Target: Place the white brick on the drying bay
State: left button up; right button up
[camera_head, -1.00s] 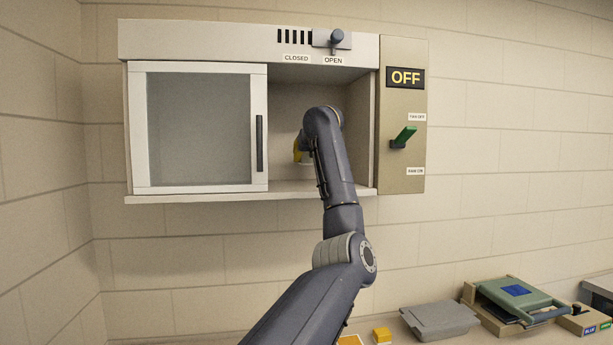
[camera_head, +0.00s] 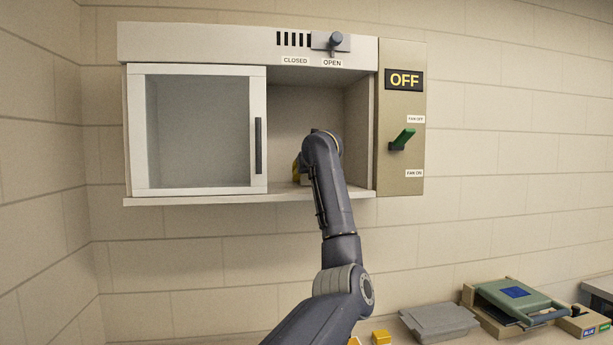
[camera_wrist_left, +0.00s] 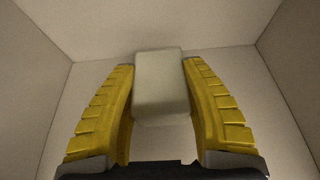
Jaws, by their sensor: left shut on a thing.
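The white brick (camera_wrist_left: 158,88) is between the yellow fingers of my left gripper (camera_wrist_left: 158,66) in the left wrist view. The gripper is shut on it, with a finger on each side. I cannot tell whether the brick touches the floor. My right gripper is not in view.
A sliding glass door (camera_head: 198,130) covers the cabinet's left half. The top knob (camera_head: 337,40) stands at OPEN. A grey tray (camera_head: 438,321), a green press (camera_head: 515,300) and yellow blocks (camera_head: 381,337) are below.

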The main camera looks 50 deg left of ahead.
pick_arm(q)
jog(key=shift+f, duration=0.1)
jog(key=o, duration=1.2)
jog(key=shift+d+r, duration=0.1)
jog(key=shift+r, duration=0.1)
jog(key=v, duration=1.1)
jog(key=shift+s+d+r, duration=0.1)
jog(key=shift+s+d, duration=0.15)
jog(key=shift+d, duration=0.05)
